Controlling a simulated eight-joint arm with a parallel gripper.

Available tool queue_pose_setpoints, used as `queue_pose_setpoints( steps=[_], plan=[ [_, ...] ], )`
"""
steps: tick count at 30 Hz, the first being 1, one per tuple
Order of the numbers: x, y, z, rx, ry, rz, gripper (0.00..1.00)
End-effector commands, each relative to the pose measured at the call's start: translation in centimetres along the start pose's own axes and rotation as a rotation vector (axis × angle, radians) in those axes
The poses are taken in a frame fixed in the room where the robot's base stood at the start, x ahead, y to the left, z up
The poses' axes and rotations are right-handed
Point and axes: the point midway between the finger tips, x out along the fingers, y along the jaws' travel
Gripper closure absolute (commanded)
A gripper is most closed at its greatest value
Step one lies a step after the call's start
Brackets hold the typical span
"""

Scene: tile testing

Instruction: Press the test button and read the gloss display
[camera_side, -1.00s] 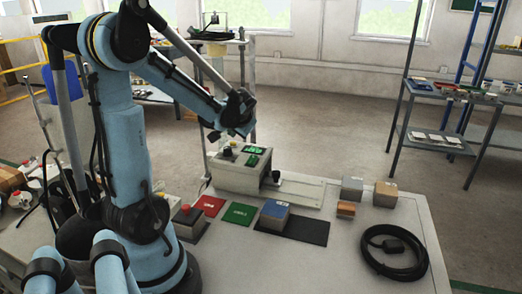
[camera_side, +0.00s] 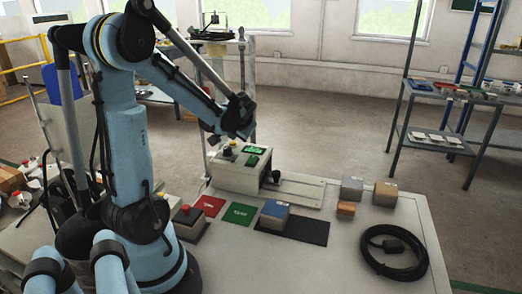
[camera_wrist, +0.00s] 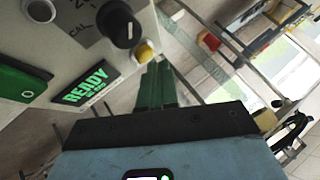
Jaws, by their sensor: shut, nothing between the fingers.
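The gloss tester (camera_side: 232,180) is a pale box on the bench with controls on top. Its lit green display (camera_wrist: 85,88) reads "READY" in the wrist view, with smaller, blurry text below. A black knob (camera_wrist: 118,25) and a small yellow button (camera_wrist: 144,50) sit beside the display. A large green button or panel (camera_wrist: 22,84) is at the left. No test label is legible on any button. My gripper (camera_wrist: 158,70) is shut and empty, its green fingertips close to the yellow button; contact cannot be told. In the side view my gripper (camera_side: 213,140) is above the tester's left end.
The bench's front middle is clear.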

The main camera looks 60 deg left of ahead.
Motion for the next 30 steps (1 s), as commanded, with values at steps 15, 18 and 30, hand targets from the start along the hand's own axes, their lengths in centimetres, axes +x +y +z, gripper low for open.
queue_pose_setpoints(
  steps=[15, 18, 30],
  plan=[
    [0.31, 0.22, 0.22, 0.000, 0.000, 0.000, 1.00],
    [0.39, 0.28, 0.27, 0.000, 0.000, 0.000, 1.00],
    [0.63, 0.45, 0.45, 0.000, 0.000, 0.000, 1.00]
  ],
)
